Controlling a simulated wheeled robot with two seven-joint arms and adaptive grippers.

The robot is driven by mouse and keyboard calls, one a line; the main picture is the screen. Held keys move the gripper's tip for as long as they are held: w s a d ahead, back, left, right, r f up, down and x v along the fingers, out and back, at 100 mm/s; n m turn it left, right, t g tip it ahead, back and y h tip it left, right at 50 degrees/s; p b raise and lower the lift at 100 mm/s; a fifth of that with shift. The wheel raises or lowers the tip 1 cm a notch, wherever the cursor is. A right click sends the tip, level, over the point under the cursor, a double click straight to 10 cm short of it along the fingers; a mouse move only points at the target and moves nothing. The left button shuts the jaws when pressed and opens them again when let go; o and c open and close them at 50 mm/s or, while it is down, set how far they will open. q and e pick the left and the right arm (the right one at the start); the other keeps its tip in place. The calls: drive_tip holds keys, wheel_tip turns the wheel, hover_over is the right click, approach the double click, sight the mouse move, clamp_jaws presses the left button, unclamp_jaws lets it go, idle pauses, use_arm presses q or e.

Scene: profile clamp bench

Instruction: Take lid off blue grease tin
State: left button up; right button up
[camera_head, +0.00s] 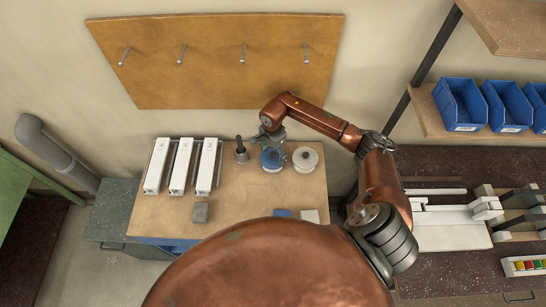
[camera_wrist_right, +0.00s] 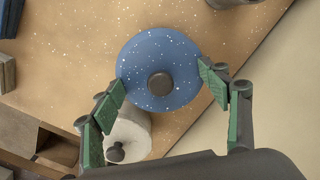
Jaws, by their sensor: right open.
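The blue grease tin (camera_head: 271,161) stands near the back of the wooden table, partly covered by my right gripper (camera_head: 272,143). In the right wrist view its round blue lid (camera_wrist_right: 158,55) with a dark knob (camera_wrist_right: 160,84) is seen from above, and the lid sits on the tin, hiding its body. My right gripper (camera_wrist_right: 163,88) is open, with its green-padded fingers to either side of the lid's near part. I cannot tell whether the pads touch the lid. My left gripper is not in view.
A pale tin (camera_head: 306,158) with a knob stands right beside the blue one. A grey pot (camera_head: 241,155) is on its left, then several white profiles (camera_head: 180,167) on rails. A grey block (camera_head: 200,212) lies nearer. Blue bins (camera_head: 460,104) sit on the right shelf.

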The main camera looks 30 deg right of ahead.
drive_tip(key=shift+s, duration=0.25)
drive_tip(key=c, duration=1.6)
drive_tip(key=shift+f, duration=0.15)
drive_tip(key=shift+c, duration=0.5)
